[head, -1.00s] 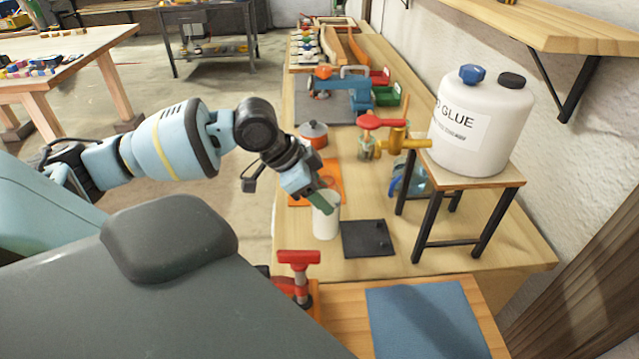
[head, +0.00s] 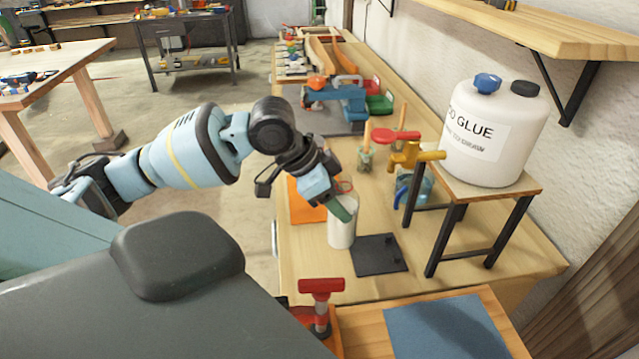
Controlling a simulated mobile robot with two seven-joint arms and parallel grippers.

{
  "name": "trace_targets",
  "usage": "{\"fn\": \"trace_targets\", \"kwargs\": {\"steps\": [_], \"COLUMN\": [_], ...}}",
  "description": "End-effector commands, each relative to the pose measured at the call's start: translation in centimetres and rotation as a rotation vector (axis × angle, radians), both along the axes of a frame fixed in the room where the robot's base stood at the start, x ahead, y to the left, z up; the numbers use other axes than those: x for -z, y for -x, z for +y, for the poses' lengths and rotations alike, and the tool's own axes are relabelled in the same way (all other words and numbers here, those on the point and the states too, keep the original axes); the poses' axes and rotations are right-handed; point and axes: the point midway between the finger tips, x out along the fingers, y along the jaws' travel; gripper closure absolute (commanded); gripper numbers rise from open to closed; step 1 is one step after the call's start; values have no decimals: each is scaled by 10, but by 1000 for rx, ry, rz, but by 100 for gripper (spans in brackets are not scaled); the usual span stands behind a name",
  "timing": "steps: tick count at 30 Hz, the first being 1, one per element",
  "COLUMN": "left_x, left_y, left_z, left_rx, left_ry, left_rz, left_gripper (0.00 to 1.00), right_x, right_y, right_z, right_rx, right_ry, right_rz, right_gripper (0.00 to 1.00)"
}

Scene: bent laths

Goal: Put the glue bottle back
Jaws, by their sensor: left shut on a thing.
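A white cylindrical bottle (head: 341,234), which I take to be the glue bottle, is upright at the near left part of the workbench. My left gripper (head: 343,209) reaches it from the upper left and is shut on it near its top. The fingers and wrist hide part of its upper end. I cannot tell whether its base touches the bench. A dark square pad (head: 380,255) lies just right of the bottle. A large white glue tank (head: 488,135) with a yellow tap (head: 415,155) stands on a small raised stand. My right gripper is out of view.
An orange mat (head: 303,207) lies behind the bottle. A red-handled clamp (head: 321,290) and a blue mat (head: 447,332) are at the front. A brush jar (head: 365,160) and a blue vise (head: 335,98) stand farther back. The stand's dark legs rise right of the pad.

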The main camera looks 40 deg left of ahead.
Motion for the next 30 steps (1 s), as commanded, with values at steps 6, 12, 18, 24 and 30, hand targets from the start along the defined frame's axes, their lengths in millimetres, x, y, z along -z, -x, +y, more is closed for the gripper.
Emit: {"fn": "trace_targets", "kwargs": {"steps": [6,12,18,24,30], "left_x": [3,7,10,12,13], "left_y": [-21,-45,-65,-76,-77], "left_z": [35,73,107,125,128], "left_rx": [-9,-8,-7,-2,-2], "left_ry": [1,3,3,1,0], "left_rz": [0,-2,-3,-3,-2], "left_gripper": [98,98,98,98,98], "right_x": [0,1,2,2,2], "right_y": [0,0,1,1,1], "right_z": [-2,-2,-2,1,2], "right_rx": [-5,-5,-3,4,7], "right_ry": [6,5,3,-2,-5], "right_rz": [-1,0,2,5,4], "right_gripper": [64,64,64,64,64]}}
